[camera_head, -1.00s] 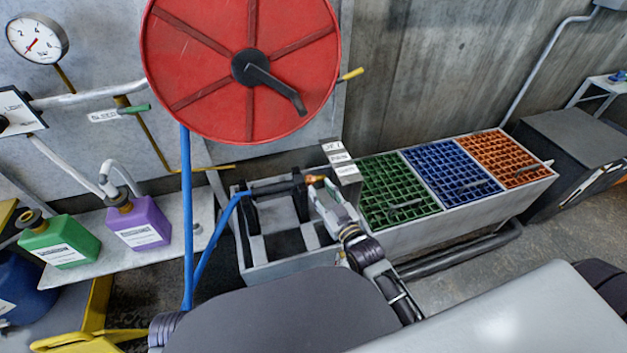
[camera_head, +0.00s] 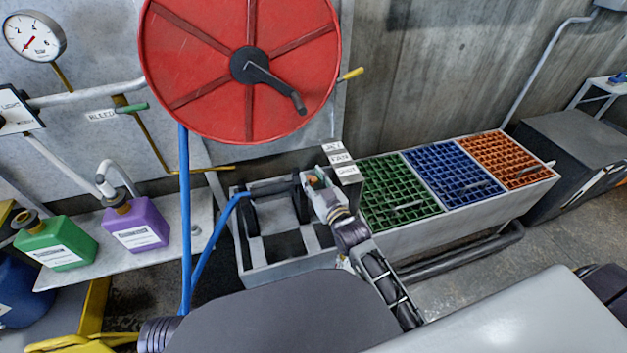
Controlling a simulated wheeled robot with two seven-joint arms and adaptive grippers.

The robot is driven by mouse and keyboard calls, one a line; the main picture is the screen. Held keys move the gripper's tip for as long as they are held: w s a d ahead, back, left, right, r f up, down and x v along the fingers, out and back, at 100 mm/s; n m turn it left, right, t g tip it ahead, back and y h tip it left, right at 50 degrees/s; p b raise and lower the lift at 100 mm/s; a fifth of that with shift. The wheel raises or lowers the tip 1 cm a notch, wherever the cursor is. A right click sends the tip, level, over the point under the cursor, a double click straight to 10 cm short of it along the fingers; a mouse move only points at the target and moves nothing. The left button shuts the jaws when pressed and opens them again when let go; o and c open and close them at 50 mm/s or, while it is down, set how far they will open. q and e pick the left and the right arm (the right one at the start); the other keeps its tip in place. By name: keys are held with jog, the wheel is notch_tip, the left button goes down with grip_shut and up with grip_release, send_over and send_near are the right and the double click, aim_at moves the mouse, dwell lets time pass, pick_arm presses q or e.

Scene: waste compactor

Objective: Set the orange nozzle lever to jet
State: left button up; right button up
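The orange nozzle lever (camera_head: 312,179) shows only as a small orange patch at the end of the black nozzle, which rests in a grey cradle (camera_head: 262,265). A label post (camera_head: 341,163) beside it carries stacked plates, the top one reading JET. My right gripper (camera_head: 314,182) is at the lever, in front of the post, and covers most of it. I cannot tell whether its fingers are closed on the lever or which label the lever faces. My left gripper is not in view.
A blue hose (camera_head: 186,220) runs from the red reel (camera_head: 240,70) to the nozzle. Green, blue and orange grates (camera_head: 450,180) lie to the right. Purple (camera_head: 137,224) and green (camera_head: 56,243) jugs stand on a shelf at left.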

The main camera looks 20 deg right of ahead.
jog(key=shift+c, duration=0.3)
grip_shut()
dwell(0.3)
